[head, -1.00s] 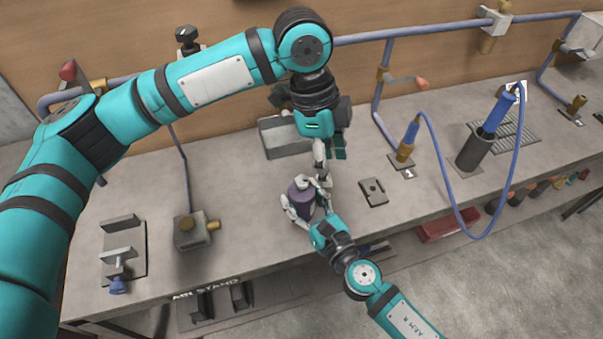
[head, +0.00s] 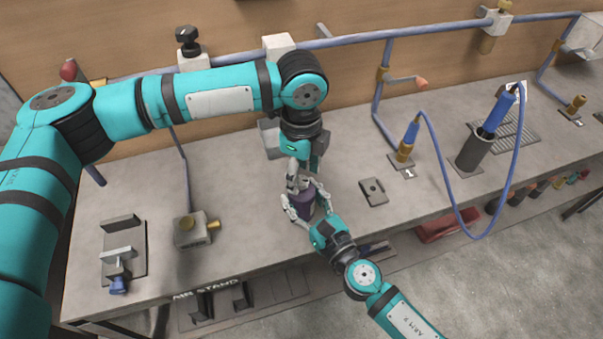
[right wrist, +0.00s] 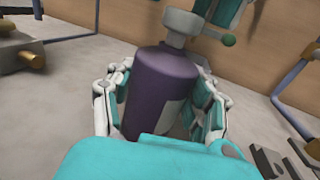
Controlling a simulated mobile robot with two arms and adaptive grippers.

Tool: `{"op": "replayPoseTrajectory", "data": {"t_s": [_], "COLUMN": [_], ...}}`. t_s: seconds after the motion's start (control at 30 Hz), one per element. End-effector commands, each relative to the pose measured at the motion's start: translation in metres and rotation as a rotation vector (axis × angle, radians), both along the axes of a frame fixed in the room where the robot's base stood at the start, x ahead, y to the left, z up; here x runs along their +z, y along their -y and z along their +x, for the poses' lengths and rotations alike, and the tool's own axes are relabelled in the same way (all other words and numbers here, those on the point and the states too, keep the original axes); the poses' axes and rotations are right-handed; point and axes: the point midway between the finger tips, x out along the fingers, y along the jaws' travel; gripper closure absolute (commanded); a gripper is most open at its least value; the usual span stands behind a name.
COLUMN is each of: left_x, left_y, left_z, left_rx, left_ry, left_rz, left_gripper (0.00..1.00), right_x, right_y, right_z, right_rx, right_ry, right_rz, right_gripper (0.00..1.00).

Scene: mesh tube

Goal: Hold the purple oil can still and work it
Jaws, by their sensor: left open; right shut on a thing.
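The purple oil can (head: 307,206) stands on the workbench near its front edge. It also shows in the right wrist view (right wrist: 158,88), with a grey cap on top and a pale label on its side. My right gripper (head: 303,211) is shut on the can's body, with a finger on each side of it, as the right wrist view (right wrist: 160,108) shows. My left gripper (head: 299,178) is open, just above the can's top and pointing down. In the head view its fingers partly hide the can's top, so I cannot tell whether they touch it.
A grey tray (head: 270,140) lies behind my left arm. A small dark plate (head: 373,191) is right of the can. A blue hose (head: 440,170) loops over the bench's front edge from a pump-like cylinder (head: 473,150). A clamp block (head: 192,231) stands at left.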

Motion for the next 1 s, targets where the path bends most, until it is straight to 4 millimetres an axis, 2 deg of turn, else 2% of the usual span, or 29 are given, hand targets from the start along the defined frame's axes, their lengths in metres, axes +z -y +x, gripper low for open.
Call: {"op": "replayPoseTrajectory", "data": {"t_s": [0.13,0.4,0.8,1.0], "left_x": [-0.0094,-0.0105,-0.0101,-0.0101], "left_y": [0.0003,0.0004,0.0005,0.0006], "left_z": [-0.0004,-0.0003,-0.0004,-0.0005], "left_rx": [-0.001,0.000,0.000,0.007], "left_ry": [-0.001,0.000,0.000,-0.001], "left_rz": [0.000,-0.001,-0.001,-0.002], "left_gripper": [0.49,0.49,1.00,1.00], "right_x": [-0.0001,-0.0002,-0.0001,-0.0002], "right_y": [0.0000,0.0000,0.0001,0.0003], "right_z": [0.0000,0.0000,0.0001,0.0002], "right_rx": [0.000,0.000,0.000,-0.001], "right_ry": [0.000,0.000,0.000,0.000], "right_rz": [0.000,0.000,0.000,0.000], "right_gripper": [0.88,0.88,0.88,0.88]}}
